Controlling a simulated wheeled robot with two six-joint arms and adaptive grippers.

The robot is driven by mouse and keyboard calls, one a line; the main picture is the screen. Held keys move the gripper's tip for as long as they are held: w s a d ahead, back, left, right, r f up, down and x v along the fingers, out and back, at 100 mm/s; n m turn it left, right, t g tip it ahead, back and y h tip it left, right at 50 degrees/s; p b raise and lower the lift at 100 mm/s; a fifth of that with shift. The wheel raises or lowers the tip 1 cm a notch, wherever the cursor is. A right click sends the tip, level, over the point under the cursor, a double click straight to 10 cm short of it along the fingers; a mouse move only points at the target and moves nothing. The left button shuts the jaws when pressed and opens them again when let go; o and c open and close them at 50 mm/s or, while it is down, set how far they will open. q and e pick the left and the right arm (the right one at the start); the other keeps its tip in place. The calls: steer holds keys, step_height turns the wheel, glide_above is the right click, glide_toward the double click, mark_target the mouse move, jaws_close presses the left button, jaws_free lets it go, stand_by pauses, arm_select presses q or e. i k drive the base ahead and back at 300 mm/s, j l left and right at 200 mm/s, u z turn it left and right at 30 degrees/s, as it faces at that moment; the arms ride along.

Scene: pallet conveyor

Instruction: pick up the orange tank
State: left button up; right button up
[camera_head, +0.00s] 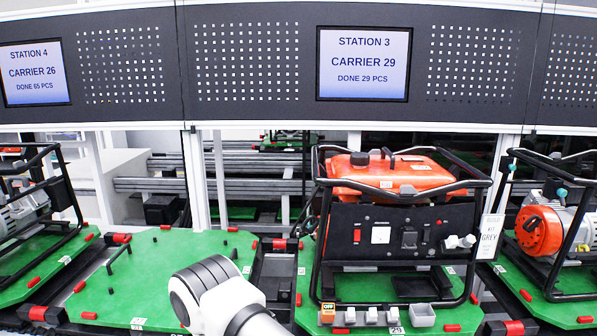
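The orange tank (390,174) sits on top of a generator inside a black tube frame (318,235), right of the middle. It has a dark cap and a dark handle on top, and the frame's upper bars run around it and partly cross it. A black control panel (345,238) with a red switch is below the tank. Neither gripper shows in the head view. Only a white and dark link of one of my arms is at the bottom, left of the generator, apart from the tank.
The generator stands on a green pallet (455,316). An emptier green pallet (170,270) with small pegs is to its left. Other framed machines stand at the far left (30,210) and right (541,233). A dark panel with screens (364,64) spans the top.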

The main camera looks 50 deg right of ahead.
mark_target(389, 172)
steer(key=z, duration=2)
